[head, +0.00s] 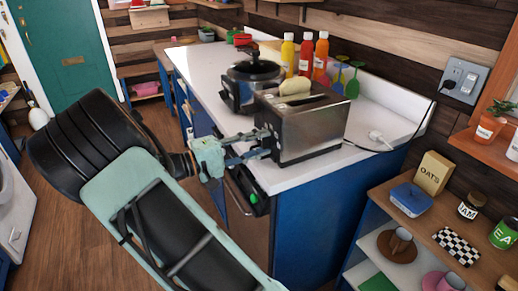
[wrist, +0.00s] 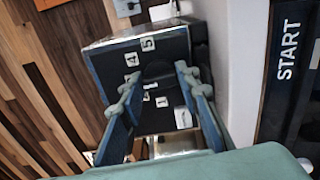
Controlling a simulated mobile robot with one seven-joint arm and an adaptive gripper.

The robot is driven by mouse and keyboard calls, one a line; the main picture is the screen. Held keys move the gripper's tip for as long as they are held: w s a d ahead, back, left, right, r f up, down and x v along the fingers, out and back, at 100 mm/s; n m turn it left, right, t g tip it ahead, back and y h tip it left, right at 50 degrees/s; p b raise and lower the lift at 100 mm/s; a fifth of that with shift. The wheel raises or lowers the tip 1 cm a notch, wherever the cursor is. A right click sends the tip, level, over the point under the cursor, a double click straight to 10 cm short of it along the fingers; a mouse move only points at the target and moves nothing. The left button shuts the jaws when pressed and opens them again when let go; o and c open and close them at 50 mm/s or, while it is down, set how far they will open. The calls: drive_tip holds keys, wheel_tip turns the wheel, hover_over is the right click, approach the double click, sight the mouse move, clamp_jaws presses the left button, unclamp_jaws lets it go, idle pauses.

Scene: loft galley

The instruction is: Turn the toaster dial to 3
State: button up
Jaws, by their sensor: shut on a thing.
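The silver toaster (head: 318,128) stands on the white counter near its front corner, with a slice of bread (head: 295,87) showing at its top. In the wrist view its dark end panel (wrist: 174,47) bears white number labels, with 5, 4 and 1 readable. The black dial (wrist: 158,71) sits among them, between the fingertips. My gripper (wrist: 158,76) is shut on the dial; it also shows at the toaster's end in the head view (head: 267,143). The fingers cover part of the label ring. I cannot make out the dial's pointer or the 3.
Sauce bottles (head: 305,54) and coloured glasses (head: 353,82) are farther back. A cord runs from the toaster toward the wall outlet (head: 463,80). A shelf (head: 440,220) with dishes is at right.

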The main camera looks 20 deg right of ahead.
drive_tip(key=shift+m, duration=0.3)
idle(0.4)
drive_tip(key=o, duration=1.2)
drive_tip(key=shift+c, duration=0.2)
drive_tip(key=shift+r, duration=0.1)
